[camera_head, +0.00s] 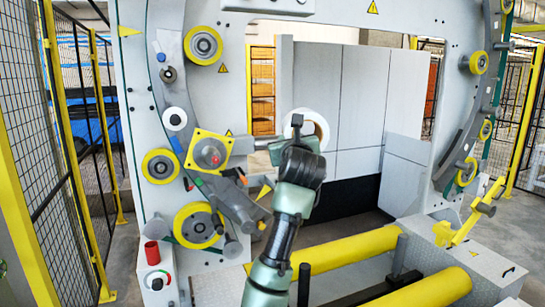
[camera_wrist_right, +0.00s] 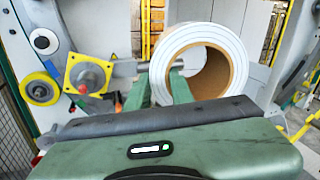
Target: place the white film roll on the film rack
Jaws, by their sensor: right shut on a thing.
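The white film roll (camera_head: 320,125) has a brown core and is held upright by my right gripper (camera_head: 300,130), in front of the wrapping machine. In the right wrist view the roll (camera_wrist_right: 218,38) faces me with its open core, and the green fingers of my right gripper (camera_wrist_right: 160,85) are shut on its left wall. A yellow square plate with a grey and red hub (camera_head: 208,153) is on the machine's ring, left of the roll and apart from it; it also shows in the wrist view (camera_wrist_right: 88,74). I cannot tell if this is the film rack. My left gripper is out of view.
Yellow rollers (camera_head: 203,46) line the ring frame (camera_head: 172,70). Two long yellow rollers (camera_head: 350,250) lie low in front. A control post with a red top (camera_head: 152,253) stands at the lower left. Mesh fencing (camera_head: 85,130) runs along the left. Grey panels (camera_head: 360,95) stand behind.

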